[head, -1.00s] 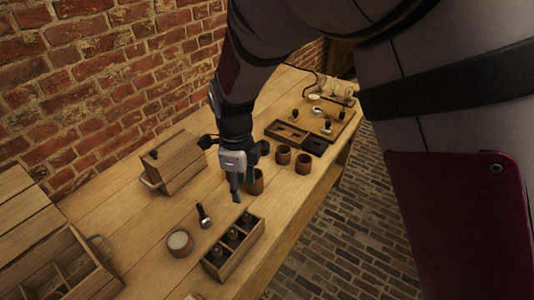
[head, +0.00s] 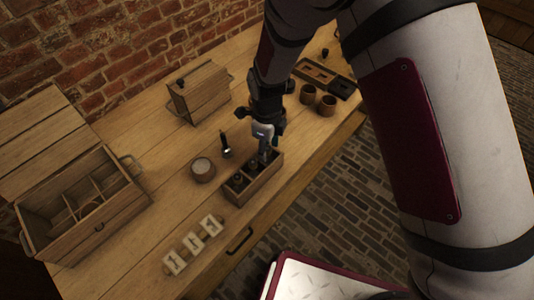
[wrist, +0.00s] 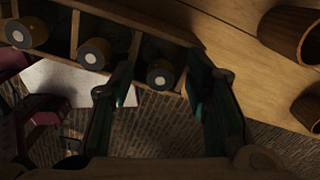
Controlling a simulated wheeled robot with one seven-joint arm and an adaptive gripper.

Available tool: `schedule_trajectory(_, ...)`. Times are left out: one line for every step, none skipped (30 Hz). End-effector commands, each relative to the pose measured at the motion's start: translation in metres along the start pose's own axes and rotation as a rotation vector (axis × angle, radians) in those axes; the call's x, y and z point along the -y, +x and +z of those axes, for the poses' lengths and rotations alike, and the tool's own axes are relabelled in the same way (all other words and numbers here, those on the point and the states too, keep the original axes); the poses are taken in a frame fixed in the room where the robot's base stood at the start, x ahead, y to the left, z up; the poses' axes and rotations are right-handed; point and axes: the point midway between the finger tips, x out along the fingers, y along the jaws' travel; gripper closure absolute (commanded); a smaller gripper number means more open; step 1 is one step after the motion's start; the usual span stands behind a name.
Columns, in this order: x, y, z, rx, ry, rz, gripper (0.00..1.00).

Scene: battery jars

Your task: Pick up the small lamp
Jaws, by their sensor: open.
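I cannot pick out a small lamp with certainty. A small dark upright piece with a shiny lower end (head: 226,146) stands on the table left of my gripper; I cannot tell whether it is the lamp. My gripper (head: 265,156) points down at the right end of a narrow wooden tray (head: 262,186) holding dark jars. In the wrist view my gripper (wrist: 163,95) is open and empty. One round jar with a pale disc (wrist: 160,73) shows between its fingers, two more (wrist: 94,54) to the left. I cannot tell whether the fingers touch anything.
A round pot with pale contents (head: 203,168) stands left of the tray. White pieces (head: 193,245) lie near the table's front edge. An open compartmented chest (head: 128,192) is at left, a lidded wooden box (head: 201,92) behind. Two brown cups (head: 308,94) stand at right.

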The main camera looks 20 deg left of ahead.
Motion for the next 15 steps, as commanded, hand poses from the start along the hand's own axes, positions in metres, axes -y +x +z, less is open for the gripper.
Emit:
schedule_trajectory(-0.0001, 0.0016, 0.0001, 0.0, 0.0, 0.0, 0.56)
schedule_trajectory(-0.0001, 0.0021, 0.0001, 0.0, 0.0, 0.0, 0.56)
schedule_trajectory(0.0, 0.0023, 0.0002, 0.0, 0.0, 0.0, 0.56)
schedule_trajectory(0.0001, 0.0023, 0.0002, 0.0, 0.0, 0.0, 0.56)
schedule_trajectory(0.0001, 0.0022, 0.0002, 0.0, 0.0, 0.0, 0.56)
schedule_trajectory(0.0001, 0.0021, 0.0002, 0.0, 0.0, 0.0, 0.56)
schedule_trajectory(0.0002, 0.0021, 0.0002, 0.0, 0.0, 0.0, 0.56)
schedule_trajectory(0.0001, 0.0021, 0.0002, 0.0, 0.0, 0.0, 0.61)
schedule_trajectory(0.0002, 0.0021, 0.0001, 0.0, 0.0, 0.0, 0.7)
schedule_trajectory(0.0002, 0.002, 0.0001, 0.0, 0.0, 0.0, 0.77)
schedule_trajectory(0.0002, 0.002, 0.0001, 0.0, 0.0, 0.0, 0.84)
schedule_trajectory(0.0002, 0.002, 0.0001, 0.0, 0.0, 0.0, 0.93)
schedule_trajectory(0.0002, 0.002, 0.0001, 0.0, 0.0, 0.0, 1.0)
schedule_trajectory(0.0002, 0.002, 0.0001, 0.0, 0.0, 0.0, 1.0)
schedule_trajectory(0.0002, 0.0019, 0.0001, 0.0, 0.0, 0.0, 1.0)
